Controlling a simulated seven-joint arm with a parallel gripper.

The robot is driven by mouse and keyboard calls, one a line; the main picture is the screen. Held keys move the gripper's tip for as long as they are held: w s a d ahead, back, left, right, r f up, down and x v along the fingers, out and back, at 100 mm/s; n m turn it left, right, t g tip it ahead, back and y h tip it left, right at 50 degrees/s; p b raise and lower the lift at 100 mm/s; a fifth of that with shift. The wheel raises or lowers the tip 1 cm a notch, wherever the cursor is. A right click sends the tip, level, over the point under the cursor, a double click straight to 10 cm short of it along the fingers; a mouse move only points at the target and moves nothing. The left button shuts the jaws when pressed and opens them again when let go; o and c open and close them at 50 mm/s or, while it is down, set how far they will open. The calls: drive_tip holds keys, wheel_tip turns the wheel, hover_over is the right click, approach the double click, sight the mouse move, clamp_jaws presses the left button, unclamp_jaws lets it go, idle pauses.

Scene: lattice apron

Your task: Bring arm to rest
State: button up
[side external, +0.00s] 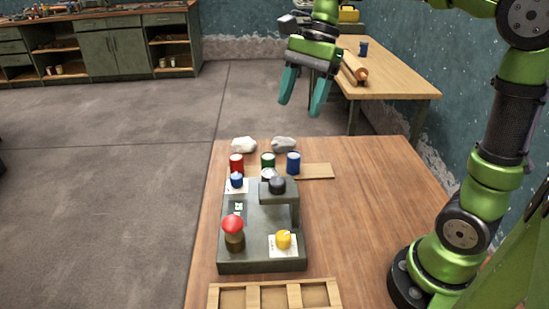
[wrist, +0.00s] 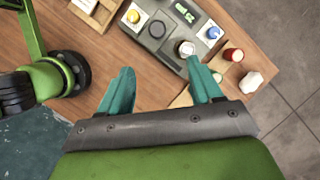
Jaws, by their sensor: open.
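My gripper (side external: 301,92) is raised in the air above the far end of the wooden table (side external: 365,200). Its two teal fingers are apart with nothing between them. In the wrist view my gripper (wrist: 160,88) also shows open and empty over the table top. My green arm reaches in from the right, with its base on the table's right side.
A grey machine (side external: 262,255) with a red knob (side external: 232,224) and a yellow knob (side external: 284,239) stands on the table. Red (side external: 237,164), green (side external: 268,160) and blue (side external: 293,163) cans stand behind it. A wooden tray (side external: 275,285) is in front. The table's right half is mostly clear.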

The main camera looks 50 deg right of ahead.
drive_tip(key=s+a+f+n+t+h, duration=0.1)
drive_tip(key=s+f+n+t, duration=0.4)
drive_tip(key=s+n, duration=0.5)
drive_tip(key=n+t+h, duration=0.1)
drive_tip(key=n+t, duration=0.1)
drive_tip(key=n, duration=0.1)
drive_tip(key=shift+s+a+f, duration=0.2)
drive_tip(key=shift+s+a, duration=0.15)
